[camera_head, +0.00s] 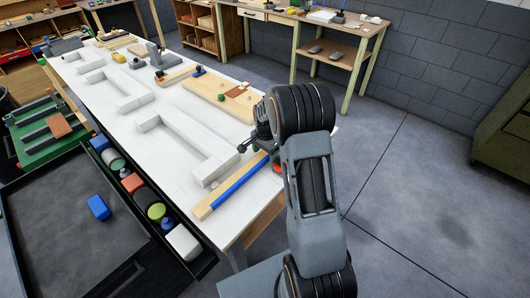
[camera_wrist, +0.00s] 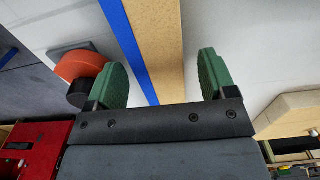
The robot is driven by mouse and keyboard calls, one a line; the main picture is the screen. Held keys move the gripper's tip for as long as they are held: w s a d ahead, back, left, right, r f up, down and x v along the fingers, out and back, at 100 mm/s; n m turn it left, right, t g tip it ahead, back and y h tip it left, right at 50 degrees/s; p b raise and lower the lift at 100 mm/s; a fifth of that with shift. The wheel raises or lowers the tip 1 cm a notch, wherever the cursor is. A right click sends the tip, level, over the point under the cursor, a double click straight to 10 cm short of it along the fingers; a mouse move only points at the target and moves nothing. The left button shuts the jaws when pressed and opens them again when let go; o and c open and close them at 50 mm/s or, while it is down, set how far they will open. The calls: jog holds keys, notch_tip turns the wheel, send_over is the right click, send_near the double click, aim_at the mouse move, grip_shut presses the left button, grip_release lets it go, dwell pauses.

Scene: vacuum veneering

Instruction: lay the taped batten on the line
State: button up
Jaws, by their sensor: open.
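The taped batten (camera_head: 206,208) is a pale wooden strip with blue tape (camera_head: 238,183) along one side. It lies at the near right end of the white bench top. In the wrist view, the batten (camera_wrist: 156,38) runs away from me between my gripper's green fingers, with the blue tape (camera_wrist: 130,50) on its left side. My gripper (camera_wrist: 164,78) is open, with a gap on both sides of the batten. In the head view my arm hides the batten's far end and most of the gripper. I cannot clearly make out the line.
The white bench top (camera_head: 180,185) carries white L-shaped pieces (camera_head: 190,140) left of the batten and a wooden board (camera_head: 222,95) behind it. An orange and black round object (camera_wrist: 82,72) is close to the left finger. A tray of containers (camera_head: 156,210) lines the bench's left edge.

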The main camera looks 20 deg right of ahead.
aim_at(265, 154)
notch_tip(265, 154, up, 14)
jog(key=shift+b, duration=0.35)
dwell(0.4)
jog(key=shift+f, duration=0.1)
